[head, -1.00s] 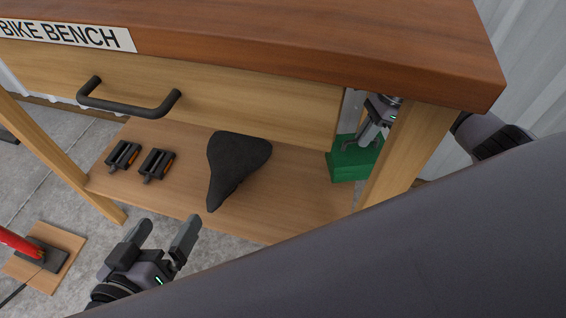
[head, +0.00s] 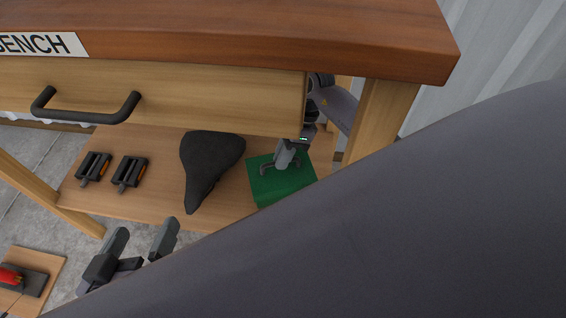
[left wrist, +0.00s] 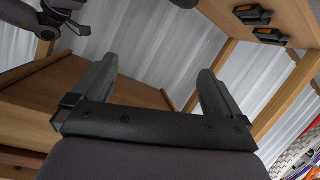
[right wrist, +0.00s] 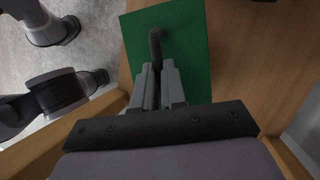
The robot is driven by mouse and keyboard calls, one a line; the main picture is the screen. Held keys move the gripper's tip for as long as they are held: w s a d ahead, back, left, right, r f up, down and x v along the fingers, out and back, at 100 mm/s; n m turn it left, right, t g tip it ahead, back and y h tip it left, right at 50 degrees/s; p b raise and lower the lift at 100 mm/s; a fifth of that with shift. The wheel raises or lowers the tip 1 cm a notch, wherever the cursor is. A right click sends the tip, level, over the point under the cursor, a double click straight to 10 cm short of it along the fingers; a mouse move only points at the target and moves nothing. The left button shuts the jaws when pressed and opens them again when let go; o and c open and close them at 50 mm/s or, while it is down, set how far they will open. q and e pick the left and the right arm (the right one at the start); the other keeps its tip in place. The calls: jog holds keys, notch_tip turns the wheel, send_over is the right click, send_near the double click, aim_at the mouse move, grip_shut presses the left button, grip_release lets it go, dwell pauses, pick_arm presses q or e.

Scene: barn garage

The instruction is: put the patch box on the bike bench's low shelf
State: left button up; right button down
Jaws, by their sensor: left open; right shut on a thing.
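The green patch box (head: 268,187) is at the right end of the bike bench's low shelf (head: 160,203), beside the black saddle. My right gripper (head: 287,160) reaches in under the bench top from the right and is shut on the box's dark handle. The right wrist view shows the fingers (right wrist: 157,85) closed around that handle (right wrist: 155,45), with the green lid (right wrist: 190,40) beyond. I cannot tell whether the box touches the shelf. My left gripper (head: 140,245) is open and empty in front of the shelf; its spread fingers (left wrist: 160,85) show in the left wrist view.
The black saddle (head: 208,165) lies mid-shelf, close left of the box. Two black pedals (head: 112,170) lie further left. The drawer with its handle (head: 85,112) hangs above, and a wooden leg (head: 378,120) stands at the right.

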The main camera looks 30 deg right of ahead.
aim_at(281, 179)
notch_tip(281, 179, down, 3)
jog(key=shift+b, duration=0.65)
jog(key=shift+f, duration=0.15)
pick_arm(q)
jog(key=shift+s+a+f+m+t+y, duration=0.15)
jog(key=shift+a+m+t+y, duration=0.2)
jog(key=shift+a, duration=0.25)
pick_arm(e)
jog(key=shift+f, duration=0.15)
jog(key=c, duration=1.2)
grip_release()
jog(key=shift+r, duration=0.2)
